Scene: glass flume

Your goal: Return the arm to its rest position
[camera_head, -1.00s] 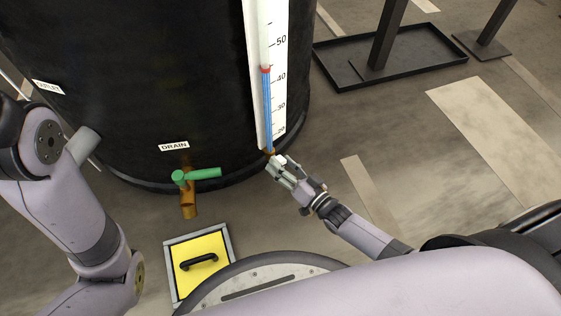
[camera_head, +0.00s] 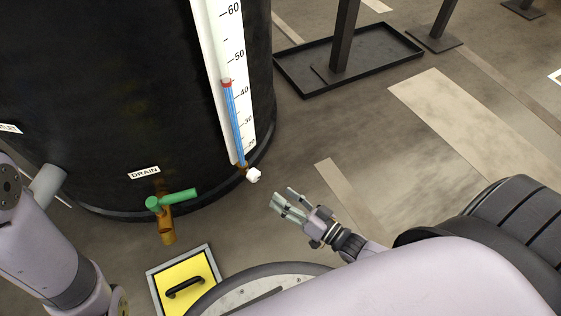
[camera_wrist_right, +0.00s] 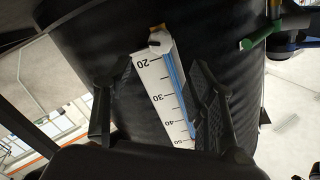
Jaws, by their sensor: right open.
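My right gripper (camera_head: 283,203) is open and empty in the head view. It hangs in free air to the right of the black tank (camera_head: 110,100), apart from the white knob (camera_head: 254,175) at the foot of the level gauge (camera_head: 234,125). The gauge has a white scale with a blue column and a red mark a little above 40. In the right wrist view the gauge scale (camera_wrist_right: 165,90) shows between my two open fingers (camera_wrist_right: 158,100). My left arm comes in at the lower left, but its gripper is outside the view.
A green-handled drain valve (camera_head: 172,200) sticks out low on the tank. A yellow hatch with a black handle (camera_head: 185,287) lies on the floor. A black tray with a post (camera_head: 350,60) stands at the back. The floor right of my gripper is clear.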

